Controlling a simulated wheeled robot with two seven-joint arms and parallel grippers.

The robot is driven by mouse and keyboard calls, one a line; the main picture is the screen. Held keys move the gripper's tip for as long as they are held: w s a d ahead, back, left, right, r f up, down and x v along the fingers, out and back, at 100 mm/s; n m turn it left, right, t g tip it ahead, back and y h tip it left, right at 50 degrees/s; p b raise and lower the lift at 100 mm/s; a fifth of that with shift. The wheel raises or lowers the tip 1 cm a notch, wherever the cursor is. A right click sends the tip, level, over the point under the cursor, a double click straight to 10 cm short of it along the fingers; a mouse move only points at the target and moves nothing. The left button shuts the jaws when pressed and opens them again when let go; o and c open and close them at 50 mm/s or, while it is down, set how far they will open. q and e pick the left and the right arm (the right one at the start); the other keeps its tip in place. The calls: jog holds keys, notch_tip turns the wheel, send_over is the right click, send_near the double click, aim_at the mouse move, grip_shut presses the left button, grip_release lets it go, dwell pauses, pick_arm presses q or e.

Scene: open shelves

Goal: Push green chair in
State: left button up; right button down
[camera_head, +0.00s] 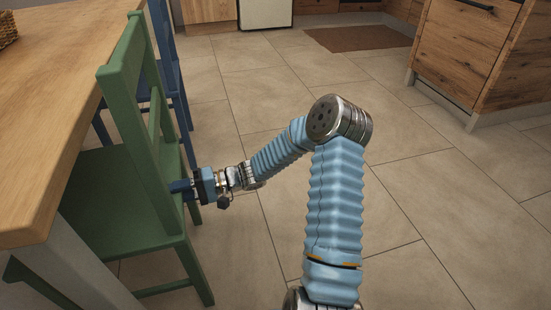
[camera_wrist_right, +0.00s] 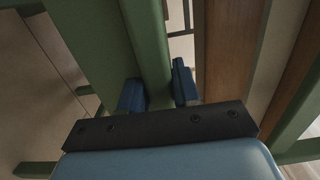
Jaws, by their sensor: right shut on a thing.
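The green chair (camera_head: 130,165) stands at the left in the head view, with its seat partly under the table's edge and its backrest upright beside the tabletop. My right gripper (camera_head: 180,187) reaches from the right to the chair's near back post, a little above seat height. In the right wrist view, the blue fingers of my right gripper (camera_wrist_right: 158,90) are on both sides of a green chair post (camera_wrist_right: 148,45), shut on it. The hidden side of the post cannot be seen in the head view. My left gripper is not in view.
The wooden table (camera_head: 55,85) fills the left side. A blue chair (camera_head: 172,70) stands just beyond the green one. A wooden cabinet (camera_head: 480,55) and a brown mat (camera_head: 358,38) are at the back right. The tiled floor (camera_head: 240,75) is clear between.

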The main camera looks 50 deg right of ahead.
jog(key=shift+s+d+f, duration=0.1)
jog(key=shift+f, duration=0.1)
jog(key=c, duration=0.9)
grip_release()
jog(key=shift+d, duration=0.1)
jog(key=shift+o, duration=0.3)
jog(key=shift+r, duration=0.15)
jog(key=shift+d, duration=0.1)
jog(key=p+v, duration=0.1)
jog(key=v, duration=1)
jog(key=shift+s+d, duration=0.2)
jog(key=shift+d, duration=0.15)
jog(key=shift+r, duration=0.15)
